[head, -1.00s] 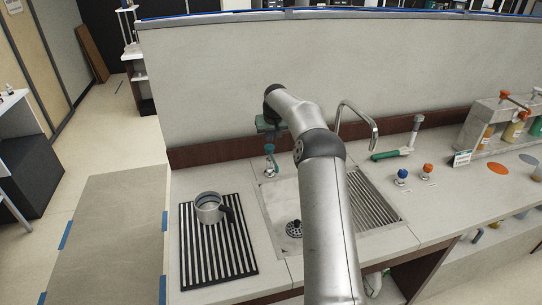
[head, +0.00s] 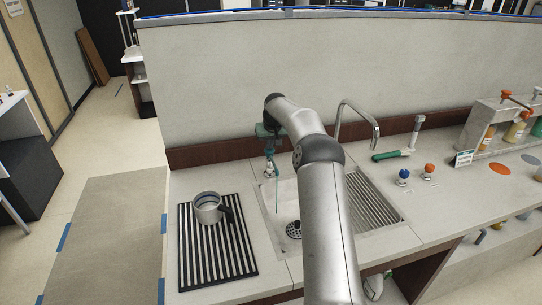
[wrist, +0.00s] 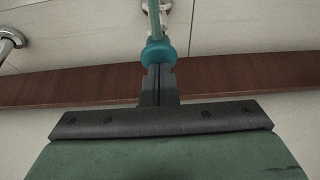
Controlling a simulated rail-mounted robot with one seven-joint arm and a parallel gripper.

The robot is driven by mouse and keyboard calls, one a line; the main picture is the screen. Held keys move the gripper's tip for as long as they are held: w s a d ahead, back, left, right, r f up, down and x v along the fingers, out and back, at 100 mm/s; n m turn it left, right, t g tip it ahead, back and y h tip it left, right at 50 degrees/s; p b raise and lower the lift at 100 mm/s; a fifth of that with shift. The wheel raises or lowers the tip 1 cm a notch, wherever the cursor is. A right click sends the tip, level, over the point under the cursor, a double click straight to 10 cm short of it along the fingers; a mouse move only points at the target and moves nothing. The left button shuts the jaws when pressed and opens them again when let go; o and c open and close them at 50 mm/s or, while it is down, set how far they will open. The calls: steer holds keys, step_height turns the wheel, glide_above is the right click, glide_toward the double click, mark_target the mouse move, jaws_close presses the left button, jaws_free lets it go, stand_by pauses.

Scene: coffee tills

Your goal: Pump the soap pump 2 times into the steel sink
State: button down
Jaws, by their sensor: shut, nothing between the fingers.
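The soap pump (head: 270,168) stands at the back left edge of the steel sink (head: 262,200). My gripper (head: 269,148) is shut and empty, right over the pump's teal head. In the wrist view, the shut fingertips (wrist: 158,75) appear to touch the teal pump head (wrist: 158,52). A thin teal line of soap (head: 278,197) runs from the pump down into the sink basin. My arm hides part of the basin.
A curved steel faucet (head: 360,120) rises behind the sink, right of my arm. A metal pitcher (head: 208,208) stands on a black striped mat (head: 190,265) at left. Blue (head: 404,174) and orange (head: 430,168) knobs stand at right. A wall closes off the back.

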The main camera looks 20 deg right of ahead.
steer(key=shift+f, duration=0.1)
stand_by(0.3)
steer(key=shift+r+p, duration=1.95)
steer(key=shift+r, duration=0.65)
steer(key=shift+f, duration=0.3)
steer(key=shift+f+b, duration=1.55)
steer(key=shift+f, duration=0.85)
steer(key=shift+r, duration=0.1)
steer(key=shift+r+p, duration=1.8)
steer(key=shift+r, duration=0.75)
